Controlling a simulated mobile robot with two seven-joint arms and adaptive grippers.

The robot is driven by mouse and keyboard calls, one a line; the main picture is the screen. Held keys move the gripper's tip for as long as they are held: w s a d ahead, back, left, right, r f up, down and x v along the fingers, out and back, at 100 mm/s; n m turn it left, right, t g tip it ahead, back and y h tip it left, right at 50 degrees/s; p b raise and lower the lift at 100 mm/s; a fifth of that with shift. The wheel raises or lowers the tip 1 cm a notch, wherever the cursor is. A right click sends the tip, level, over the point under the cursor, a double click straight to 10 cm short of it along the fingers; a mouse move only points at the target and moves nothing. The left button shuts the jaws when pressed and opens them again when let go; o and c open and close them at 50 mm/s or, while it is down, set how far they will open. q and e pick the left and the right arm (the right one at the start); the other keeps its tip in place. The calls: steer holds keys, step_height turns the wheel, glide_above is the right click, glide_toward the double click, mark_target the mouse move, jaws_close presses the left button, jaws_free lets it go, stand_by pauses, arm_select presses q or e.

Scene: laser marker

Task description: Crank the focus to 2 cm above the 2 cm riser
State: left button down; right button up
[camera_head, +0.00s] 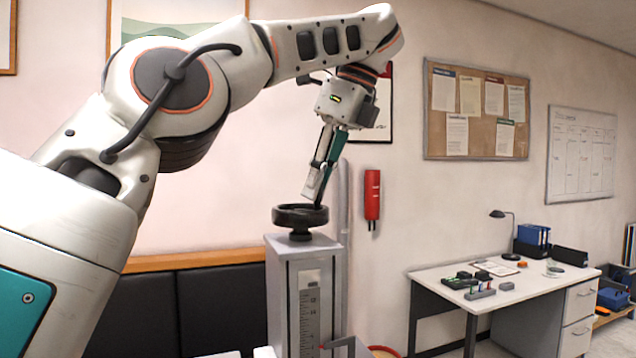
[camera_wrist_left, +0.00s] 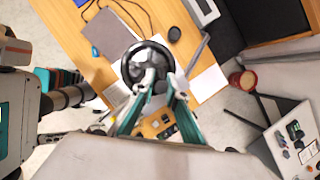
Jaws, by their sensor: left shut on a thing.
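A black handwheel (camera_head: 300,214) lies flat on top of a grey column (camera_head: 280,285) with a dark ruler scale (camera_head: 309,318) on its front face. My left gripper (camera_head: 317,201) points down at the wheel, its fingertips at the right part of the rim, shut on what looks like the wheel's crank handle, which the fingers hide. In the left wrist view the wheel (camera_wrist_left: 127,66) shows as a dark ring behind the fingers of my left gripper (camera_wrist_left: 152,82). I cannot make out the 2 cm riser or read the scale value. My right gripper is not in view.
A wooden tabletop (camera_wrist_left: 72,42) with a grey flat panel (camera_wrist_left: 108,35) and cables lies below the wheel in the wrist view. A red handset-like object (camera_head: 372,195) hangs on the wall to the right. A white desk (camera_head: 530,283) stands farther right.

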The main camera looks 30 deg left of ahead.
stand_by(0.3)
arm_select(q)
steer(key=c, duration=2)
jaws_free()
steer(key=shift+a, duration=0.1)
